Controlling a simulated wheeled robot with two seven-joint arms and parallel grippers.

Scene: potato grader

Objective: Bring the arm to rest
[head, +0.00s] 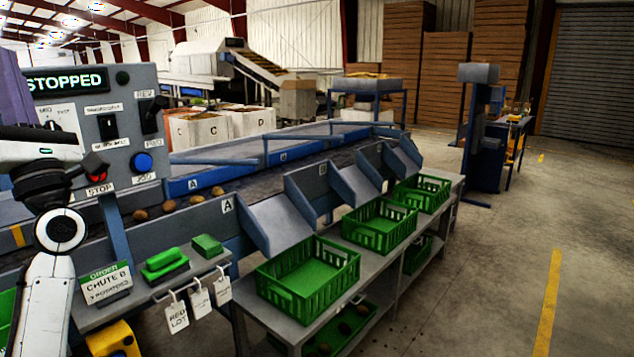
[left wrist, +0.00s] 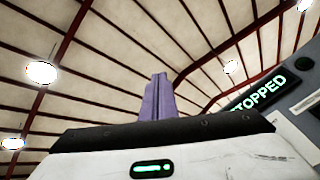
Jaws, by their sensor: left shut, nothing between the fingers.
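My left arm (head: 60,232) comes in at the left edge of the head view, bent upward in front of the control panel (head: 130,75). My left gripper (left wrist: 159,80) points up toward the roof in the left wrist view. Its purple fingers are together with nothing between them. In the head view the purple fingers (head: 14,100) show at the far left edge, beside the panel and partly cut off. The panel display (head: 65,82) reads STOPPED. My right gripper is in neither view.
Several potatoes (head: 168,205) lie on the belt. Green crates (head: 310,275) stand empty below the chutes (head: 280,222). The floor (head: 490,280) at right is clear.

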